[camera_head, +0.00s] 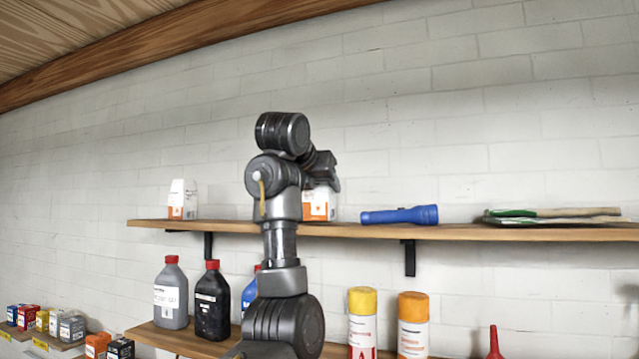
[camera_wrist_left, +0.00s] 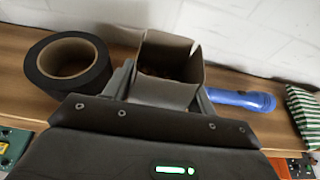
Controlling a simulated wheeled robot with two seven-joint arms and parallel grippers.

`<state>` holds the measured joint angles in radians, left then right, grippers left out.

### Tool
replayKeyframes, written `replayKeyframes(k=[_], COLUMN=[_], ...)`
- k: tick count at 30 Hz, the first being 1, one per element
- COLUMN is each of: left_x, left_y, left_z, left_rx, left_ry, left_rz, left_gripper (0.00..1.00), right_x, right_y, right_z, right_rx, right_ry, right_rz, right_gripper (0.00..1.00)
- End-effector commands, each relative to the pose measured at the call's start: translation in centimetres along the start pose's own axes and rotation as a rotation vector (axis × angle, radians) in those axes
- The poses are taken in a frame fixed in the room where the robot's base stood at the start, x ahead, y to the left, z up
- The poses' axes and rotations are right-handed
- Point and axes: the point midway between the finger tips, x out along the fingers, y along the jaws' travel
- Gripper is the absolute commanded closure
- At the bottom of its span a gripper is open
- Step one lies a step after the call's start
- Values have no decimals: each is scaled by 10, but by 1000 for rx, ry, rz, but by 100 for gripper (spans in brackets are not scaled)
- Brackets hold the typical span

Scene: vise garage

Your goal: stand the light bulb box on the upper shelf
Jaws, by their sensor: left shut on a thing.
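My left gripper (camera_head: 323,182) is shut on the light bulb box (camera_head: 319,206), a white and orange carton, at the upper shelf (camera_head: 460,232). The box is upright, its base level with the shelf top; I cannot tell whether it touches. My forearm and gripper cover part of it. In the left wrist view the box (camera_wrist_left: 168,88) sits between the two fingers (camera_wrist_left: 165,95), its top looking open. The shelf board (camera_wrist_left: 20,90) shows behind and beside it. My right gripper is not in view.
A blue flashlight (camera_head: 400,215) lies right of the box, and a black tape roll (camera_wrist_left: 68,65) lies to its left. Another white and orange container (camera_head: 183,199) stands near the shelf's left end. Bottles (camera_head: 171,293) and spray cans (camera_head: 413,325) stand below.

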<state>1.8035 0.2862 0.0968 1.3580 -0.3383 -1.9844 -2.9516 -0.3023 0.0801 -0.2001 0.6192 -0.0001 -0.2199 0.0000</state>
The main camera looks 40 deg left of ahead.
Motion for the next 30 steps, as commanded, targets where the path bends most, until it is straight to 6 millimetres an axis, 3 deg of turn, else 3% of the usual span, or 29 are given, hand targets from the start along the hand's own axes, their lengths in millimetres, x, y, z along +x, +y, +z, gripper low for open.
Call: replayKeyframes(k=[4,17,18,22,30], left_x=[2,4,4,4,4], left_y=[0,0,0,0,0], left_z=[-6,-12,-11,-10,-10], left_rx=[0,1,1,1,0], left_ry=[-2,-1,-1,0,0], left_rz=[-1,-1,-1,-1,-1], left_gripper=[66,66,40,23,22], right_x=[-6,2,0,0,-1], right_y=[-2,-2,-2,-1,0], right_z=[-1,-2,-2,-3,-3], right_rx=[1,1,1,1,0], right_ry=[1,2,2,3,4], right_rz=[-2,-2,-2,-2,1], right_gripper=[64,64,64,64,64])
